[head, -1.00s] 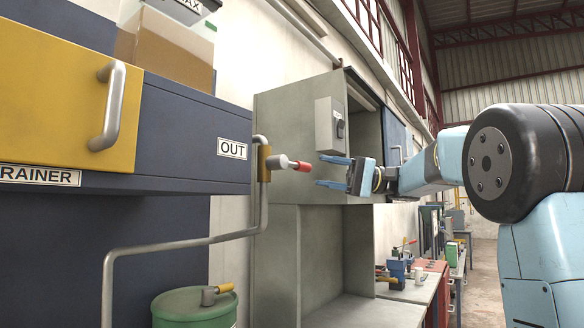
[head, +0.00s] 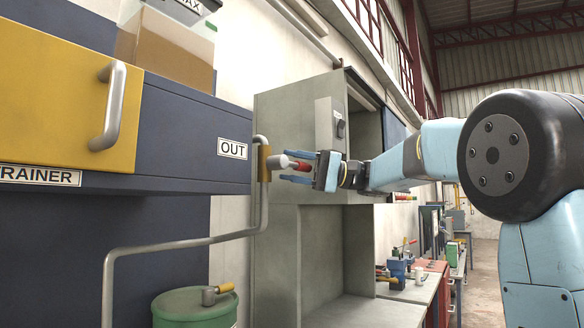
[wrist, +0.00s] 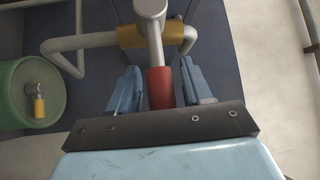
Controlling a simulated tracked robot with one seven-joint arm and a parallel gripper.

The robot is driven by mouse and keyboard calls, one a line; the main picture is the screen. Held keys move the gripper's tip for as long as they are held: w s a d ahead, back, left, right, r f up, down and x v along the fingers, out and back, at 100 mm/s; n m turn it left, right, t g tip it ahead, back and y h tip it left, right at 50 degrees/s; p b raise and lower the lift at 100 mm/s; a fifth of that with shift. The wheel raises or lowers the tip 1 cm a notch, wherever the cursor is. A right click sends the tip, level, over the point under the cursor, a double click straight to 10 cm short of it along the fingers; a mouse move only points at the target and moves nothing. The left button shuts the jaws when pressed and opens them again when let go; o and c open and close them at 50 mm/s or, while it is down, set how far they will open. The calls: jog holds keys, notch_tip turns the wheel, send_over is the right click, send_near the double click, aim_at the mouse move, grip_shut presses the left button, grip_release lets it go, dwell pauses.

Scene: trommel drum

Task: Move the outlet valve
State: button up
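The outlet valve has a yellow body (head: 264,164) on a grey pipe beside the OUT label (head: 232,149). Its grey and red lever (head: 278,162) sticks out to the right, toward my gripper. My gripper (head: 291,168) is open, with its blue fingers on either side of the red grip. In the wrist view the red grip (wrist: 160,88) sits between the two fingers (wrist: 158,90), with a visible gap on each side. The yellow valve body (wrist: 131,37) shows just beyond it.
A green drum (head: 193,309) with a yellow-handled valve (head: 217,292) on top stands below left. The bent grey pipe (head: 180,245) runs down to the left. A grey cabinet (head: 272,220) stands behind my gripper. A yellow drawer (head: 50,100) is at left.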

grip_shut()
jog(key=shift+a, duration=0.1)
dwell(0.4)
